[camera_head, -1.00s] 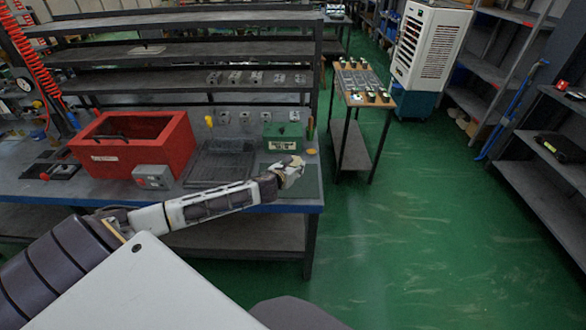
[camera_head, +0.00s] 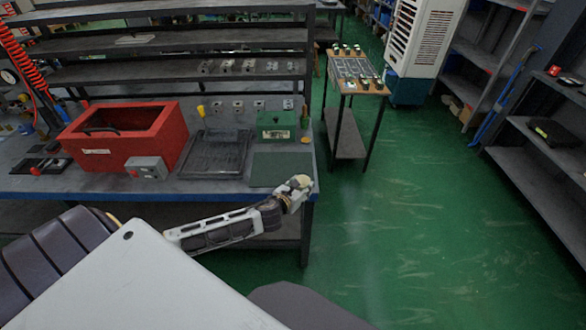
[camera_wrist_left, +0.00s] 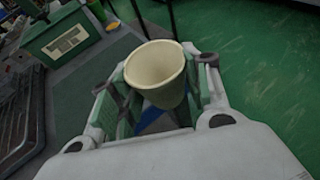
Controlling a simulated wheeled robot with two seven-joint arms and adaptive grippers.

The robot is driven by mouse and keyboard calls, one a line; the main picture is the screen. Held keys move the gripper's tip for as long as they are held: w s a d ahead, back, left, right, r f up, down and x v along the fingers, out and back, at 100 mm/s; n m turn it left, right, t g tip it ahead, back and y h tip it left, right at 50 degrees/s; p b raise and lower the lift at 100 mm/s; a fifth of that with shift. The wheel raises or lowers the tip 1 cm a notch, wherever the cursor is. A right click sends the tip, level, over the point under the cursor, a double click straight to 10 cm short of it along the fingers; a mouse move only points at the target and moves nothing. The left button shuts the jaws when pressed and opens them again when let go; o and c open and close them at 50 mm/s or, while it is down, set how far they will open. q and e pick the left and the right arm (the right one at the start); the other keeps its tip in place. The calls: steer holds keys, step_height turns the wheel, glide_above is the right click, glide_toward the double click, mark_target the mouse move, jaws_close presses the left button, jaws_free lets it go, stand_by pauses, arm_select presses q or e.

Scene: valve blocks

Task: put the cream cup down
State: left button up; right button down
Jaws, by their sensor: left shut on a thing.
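The cream cup (camera_wrist_left: 156,73) sits between the fingers of my left gripper (camera_wrist_left: 160,95) in the left wrist view, its open mouth facing the camera. In the head view my left gripper (camera_head: 297,188) is at the front right corner of the workbench (camera_head: 220,187). The cup (camera_head: 302,181) shows there only as a small pale patch at the fingertips. My left gripper is shut on the cup. The cup's base is hidden. My right gripper is not in view.
A green box (camera_head: 278,126) stands behind a dark green mat (camera_head: 281,169) on the bench. A black ribbed tray (camera_head: 216,153), a grey switch box (camera_head: 147,168) and a red bin (camera_head: 122,138) are further left. A small wooden-topped table (camera_head: 357,72) stands beyond, across clear green floor.

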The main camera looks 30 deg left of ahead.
arm_select(q)
steer(key=s+d+f, duration=0.1)
steer(key=s+d, duration=0.7)
steer(key=shift+s+f+m+h, duration=0.2)
steer(key=shift+f+m+h, duration=0.1)
steer(key=shift+h, duration=0.1)
